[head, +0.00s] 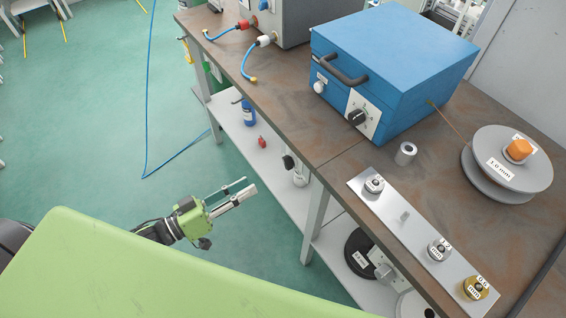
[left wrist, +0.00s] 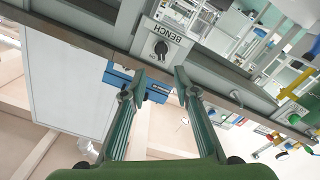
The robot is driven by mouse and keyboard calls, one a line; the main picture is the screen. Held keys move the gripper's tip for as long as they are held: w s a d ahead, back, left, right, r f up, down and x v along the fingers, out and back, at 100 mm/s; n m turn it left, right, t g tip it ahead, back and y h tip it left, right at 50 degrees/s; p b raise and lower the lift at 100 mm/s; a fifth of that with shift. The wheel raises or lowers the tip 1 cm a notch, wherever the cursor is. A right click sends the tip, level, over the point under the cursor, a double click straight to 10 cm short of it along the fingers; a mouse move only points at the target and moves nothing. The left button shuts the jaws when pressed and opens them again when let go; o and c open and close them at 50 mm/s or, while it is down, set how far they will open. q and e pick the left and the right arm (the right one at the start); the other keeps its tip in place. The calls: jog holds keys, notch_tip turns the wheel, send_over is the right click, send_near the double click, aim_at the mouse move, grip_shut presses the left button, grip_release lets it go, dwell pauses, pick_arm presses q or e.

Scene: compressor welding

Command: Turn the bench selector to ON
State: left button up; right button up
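The bench selector (left wrist: 161,47) is a black knob on a light plate labelled BENCH, which appears upside down in the left wrist view. The plate is on a grey beam, just beyond my left fingertips. I cannot tell its setting. I cannot make out this selector in the head view. My left gripper (left wrist: 160,76) is open and empty, its two green fingers spread below the plate in the picture, apart from the knob. In the head view my left gripper (head: 246,187) is over the floor, left of the bench. My right gripper is not in view.
The brown bench top (head: 290,130) carries a blue box (head: 390,60) with its own black knob (head: 357,117), a grey spool (head: 507,160) and a metal strip (head: 410,225) with fittings. A lower shelf (head: 255,150) holds a blue bottle (head: 248,113). Green floor left is mostly clear.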

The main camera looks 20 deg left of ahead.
aim_at(285, 165)
pick_arm(q)
jog(key=x, duration=1.1)
jog(key=shift+w+p, duration=0.15)
jog(key=shift+p, duration=0.25)
jog(key=shift+w+d, duration=0.35)
jog(key=shift+w, duration=0.05)
grip_shut()
